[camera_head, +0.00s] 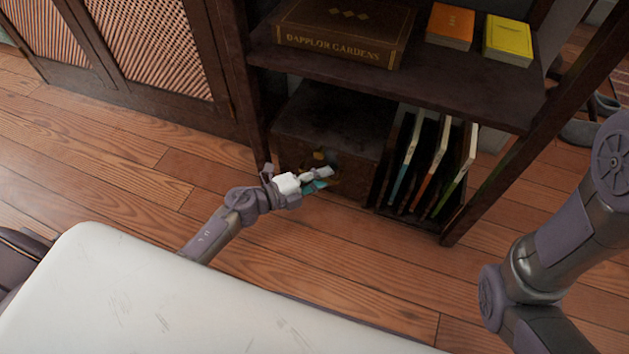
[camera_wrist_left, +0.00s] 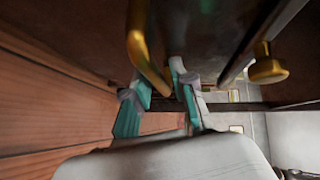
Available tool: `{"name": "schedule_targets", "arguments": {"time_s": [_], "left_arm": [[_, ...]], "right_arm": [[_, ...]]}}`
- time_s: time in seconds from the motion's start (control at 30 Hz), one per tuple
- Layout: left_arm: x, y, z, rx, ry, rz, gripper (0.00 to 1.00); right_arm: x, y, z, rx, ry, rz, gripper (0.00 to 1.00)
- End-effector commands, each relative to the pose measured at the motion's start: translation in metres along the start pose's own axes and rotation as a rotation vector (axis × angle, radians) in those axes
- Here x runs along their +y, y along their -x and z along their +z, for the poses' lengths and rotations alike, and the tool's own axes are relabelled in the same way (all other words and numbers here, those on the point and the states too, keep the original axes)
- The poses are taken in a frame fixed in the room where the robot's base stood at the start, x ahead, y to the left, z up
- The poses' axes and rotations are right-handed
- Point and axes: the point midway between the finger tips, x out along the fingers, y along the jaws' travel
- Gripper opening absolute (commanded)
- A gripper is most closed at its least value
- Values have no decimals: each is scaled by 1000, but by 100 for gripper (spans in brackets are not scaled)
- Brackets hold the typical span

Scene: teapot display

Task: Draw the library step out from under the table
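A dark wooden box (camera_head: 335,118), which I take to be the library step, sits in the low bay under the shelf. Its front is partly hidden behind my left gripper (camera_head: 318,178). In the left wrist view, a brass bar handle (camera_wrist_left: 142,45) runs down to between the teal fingertips of that gripper (camera_wrist_left: 158,88). The fingers stand apart, with a gap visible between them. Whether either finger touches the bar I cannot tell. A brass knob (camera_wrist_left: 268,70) shows to the right. My right arm shows at the right of the head view, but its gripper is out of view.
Several slim books (camera_head: 438,160) stand upright right of the box. A big brown book (camera_head: 343,32), an orange book (camera_head: 450,25) and a yellow book (camera_head: 508,40) lie on the shelf (camera_head: 440,85) above. Wooden floor (camera_head: 150,170) in front is clear. A lattice-door cabinet (camera_head: 155,50) stands left.

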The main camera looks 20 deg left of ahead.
Motion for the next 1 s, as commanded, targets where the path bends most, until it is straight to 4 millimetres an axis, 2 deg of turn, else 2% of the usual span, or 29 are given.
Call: {"name": "schedule_targets", "arguments": {"time_s": [0.2, 0.37, 1.0], "left_arm": [[0, 0, 0, 0, 0, 0, 25], [0, 0, 0, 0, 0, 0, 0], [1, 1, 2, 1, -1, 2, 0]], "right_arm": [[0, 0, 0, 0, 0, 0, 40], [0, 0, 0, 0, 0, 0, 40], [0, 0, 2, -4, 0, 0, 40]]}}
